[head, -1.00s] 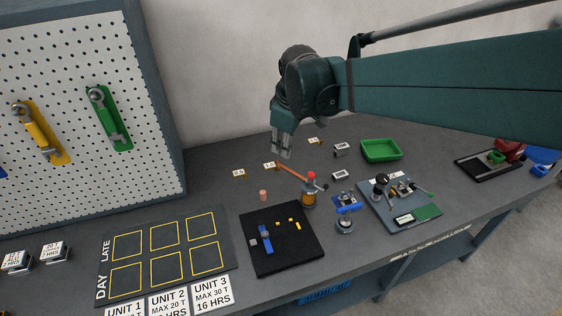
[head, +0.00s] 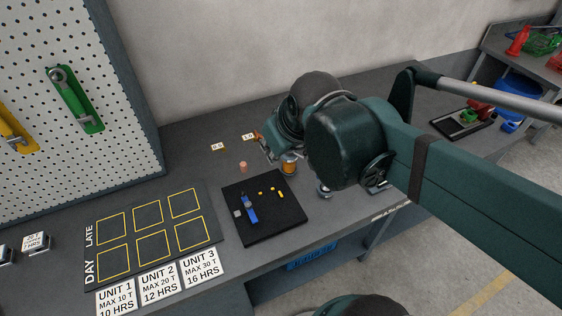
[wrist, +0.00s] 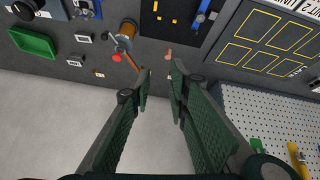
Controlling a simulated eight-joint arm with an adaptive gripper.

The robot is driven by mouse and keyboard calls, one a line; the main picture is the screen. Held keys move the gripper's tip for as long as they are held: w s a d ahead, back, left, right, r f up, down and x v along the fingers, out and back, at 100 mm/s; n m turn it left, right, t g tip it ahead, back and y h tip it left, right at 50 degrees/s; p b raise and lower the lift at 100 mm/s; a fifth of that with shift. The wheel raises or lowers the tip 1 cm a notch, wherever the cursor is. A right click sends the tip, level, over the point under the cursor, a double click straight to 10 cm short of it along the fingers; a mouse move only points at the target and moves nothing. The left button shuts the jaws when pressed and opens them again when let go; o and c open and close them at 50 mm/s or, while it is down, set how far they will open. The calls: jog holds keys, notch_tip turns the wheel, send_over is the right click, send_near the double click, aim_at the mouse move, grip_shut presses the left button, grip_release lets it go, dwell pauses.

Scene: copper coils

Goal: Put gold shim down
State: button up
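Small yellow pieces (head: 280,194) lie on the black mat (head: 292,218); which of them, if any, is the gold shim I cannot tell. They show as yellow specks (wrist: 173,20) at the top of the wrist view. My gripper (head: 268,150) is above the back of the bench, beyond the mat. In the wrist view its fingers (wrist: 159,84) stand apart, with no gold piece clearly visible between them. A blue tool (head: 250,209) also lies on the mat. A copper cylinder (head: 243,167) stands behind the mat.
An orange-bodied device with a handle (wrist: 126,32) stands near my gripper. The green tray (wrist: 34,42) is farther along the bench. A yellow-outlined board (head: 150,213) lies left of the mat. The pegboard (wrist: 270,115) rises at the bench's left end.

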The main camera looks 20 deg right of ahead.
jog(key=shift+s+a+f+m+t, duration=0.15)
jog(key=shift+s+f+m, duration=0.15)
jog(key=shift+s, duration=0.35)
jog(key=shift+s+f+m+t, duration=0.1)
jog(key=shift+s+f+m, duration=0.2)
jog(key=shift+s, duration=0.35)
jog(key=shift+s+a+f+m+t, duration=0.15)
jog(key=shift+s+m, duration=0.25)
jog(key=shift+s, duration=0.25)
jog(key=shift+o, duration=0.3)
jog(key=shift+w+d, duration=0.1)
jog(key=shift+d, duration=0.05)
